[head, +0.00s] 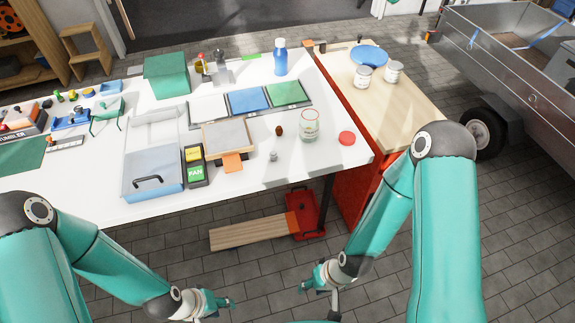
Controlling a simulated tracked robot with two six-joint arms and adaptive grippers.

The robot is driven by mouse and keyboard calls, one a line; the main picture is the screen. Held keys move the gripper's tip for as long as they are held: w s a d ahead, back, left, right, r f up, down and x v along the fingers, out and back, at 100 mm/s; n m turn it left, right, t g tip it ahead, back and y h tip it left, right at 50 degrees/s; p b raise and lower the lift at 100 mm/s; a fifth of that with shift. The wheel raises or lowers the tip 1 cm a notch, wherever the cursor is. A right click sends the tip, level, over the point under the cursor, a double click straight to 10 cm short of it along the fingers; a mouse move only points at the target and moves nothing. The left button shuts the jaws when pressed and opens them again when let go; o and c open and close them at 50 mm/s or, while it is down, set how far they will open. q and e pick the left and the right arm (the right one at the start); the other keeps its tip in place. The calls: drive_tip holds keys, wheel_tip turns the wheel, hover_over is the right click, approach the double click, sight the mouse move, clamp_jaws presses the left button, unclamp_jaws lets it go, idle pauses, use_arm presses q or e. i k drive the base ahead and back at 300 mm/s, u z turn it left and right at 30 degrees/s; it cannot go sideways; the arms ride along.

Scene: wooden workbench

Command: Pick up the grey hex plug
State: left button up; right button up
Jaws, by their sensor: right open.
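A small grey piece that looks like the hex plug (273,156) stands on the white tabletop near its front edge, right of an orange tab and left of the glass jar. It is too small to make out its hex shape. My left gripper (226,302) is low in front of the bench, over the floor, and far from the plug. Its fingers are too small to read. My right gripper (318,298) is open and empty, also over the floor, below and to the right of the plug. Neither gripper touches anything.
Near the plug are a brown egg-shaped thing (279,131), a glass jar (309,125) and a red lid (347,138). A black box labelled FAN (196,174) and a grey-blue tray (151,174) stand to the left. The bench's front edge (300,180) lies between the grippers and the plug.

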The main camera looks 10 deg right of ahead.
sight(272, 156)
drive_tip(key=u, duration=0.15)
drive_tip(key=i, duration=0.85)
drive_tip(key=z, duration=0.05)
